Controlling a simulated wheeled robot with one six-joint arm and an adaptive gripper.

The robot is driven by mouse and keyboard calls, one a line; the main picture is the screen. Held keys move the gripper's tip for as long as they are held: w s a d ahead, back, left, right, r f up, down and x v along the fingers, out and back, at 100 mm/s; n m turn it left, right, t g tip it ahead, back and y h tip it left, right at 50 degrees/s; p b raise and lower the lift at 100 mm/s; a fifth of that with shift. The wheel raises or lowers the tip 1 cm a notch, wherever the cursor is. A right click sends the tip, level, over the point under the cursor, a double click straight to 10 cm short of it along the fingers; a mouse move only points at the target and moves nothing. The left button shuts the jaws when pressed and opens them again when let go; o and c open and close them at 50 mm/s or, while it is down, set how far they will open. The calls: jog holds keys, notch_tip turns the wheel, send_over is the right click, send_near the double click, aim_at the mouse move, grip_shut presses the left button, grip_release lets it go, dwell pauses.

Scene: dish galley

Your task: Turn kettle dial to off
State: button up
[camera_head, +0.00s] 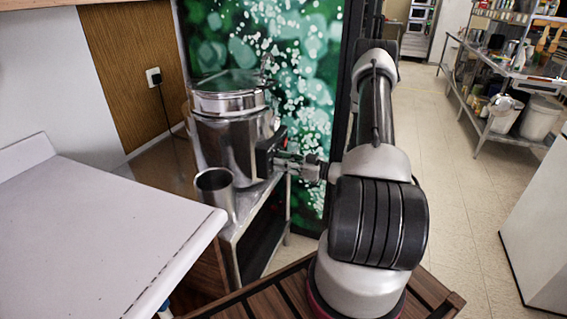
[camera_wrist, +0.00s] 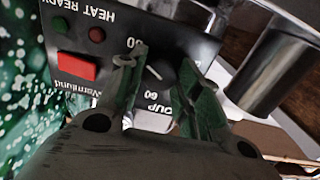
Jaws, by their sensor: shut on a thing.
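The kettle (camera_head: 228,145) is a large shiny steel pot with a lid, standing on a metal stand in the head view. Its black control box (camera_head: 266,158) faces my arm. In the wrist view the control panel (camera_wrist: 80,20) carries a red switch, two small round lights and printed numbers. The black dial (camera_wrist: 154,73) shows between the two fingers of my gripper (camera_wrist: 160,82), with a light mark on it. My gripper is shut on the dial; its body hides the lower panel. In the head view my gripper (camera_head: 287,161) reaches the control box from the right.
A steel cup (camera_head: 215,192) stands close in front of the kettle; it also shows in the wrist view (camera_wrist: 272,68). A white counter (camera_head: 100,235) fills the left. A wall outlet (camera_head: 153,77) has a cord plugged in. The tiled floor (camera_head: 440,190) at right is clear.

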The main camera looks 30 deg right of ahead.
jog(key=o, duration=1.1)
jog(key=shift+c, duration=0.2)
jog(key=v, duration=1.2)
